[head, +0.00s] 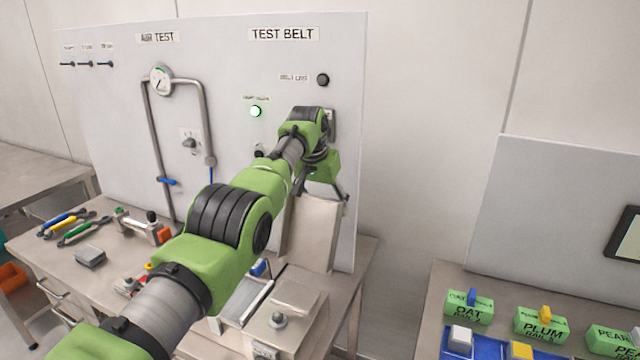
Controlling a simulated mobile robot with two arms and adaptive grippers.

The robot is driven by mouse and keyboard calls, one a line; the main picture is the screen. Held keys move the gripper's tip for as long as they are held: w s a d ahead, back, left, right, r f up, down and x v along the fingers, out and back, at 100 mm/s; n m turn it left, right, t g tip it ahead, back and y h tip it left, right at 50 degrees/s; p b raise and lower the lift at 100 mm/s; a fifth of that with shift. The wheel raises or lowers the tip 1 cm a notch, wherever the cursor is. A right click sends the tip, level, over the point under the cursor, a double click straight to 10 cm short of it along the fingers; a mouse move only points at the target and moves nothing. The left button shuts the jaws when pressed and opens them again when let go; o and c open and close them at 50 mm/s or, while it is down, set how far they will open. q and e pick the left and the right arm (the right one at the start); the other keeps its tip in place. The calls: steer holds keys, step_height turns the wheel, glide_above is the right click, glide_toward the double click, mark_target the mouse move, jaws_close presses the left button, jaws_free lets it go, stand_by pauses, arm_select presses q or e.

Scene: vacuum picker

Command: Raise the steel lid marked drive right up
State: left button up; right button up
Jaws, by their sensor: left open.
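A plain steel plate (313,232), which looks like the lid, stands steeply tilted at the right end of the bench, in front of the test panel. I cannot read a drive marking on it. My left gripper (322,192) is at the plate's top edge, with its fingers spread apart, one near each top corner. Whether the fingers touch the plate I cannot tell. My left arm crosses the view from the lower left and hides part of the bench and panel. My right gripper is not in view.
The panel (110,130) carries a gauge (160,80), pipes, a lit green lamp (255,111) and a black knob (322,80). A steel box (295,293) sits below the plate. Pliers (75,230) lie at left. Labelled green blocks (540,322) stand on the right table.

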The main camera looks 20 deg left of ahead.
arm_select(q)
steer(key=v, duration=1.1)
steer(key=shift+s, duration=0.1)
steer(key=shift+f, duration=0.1)
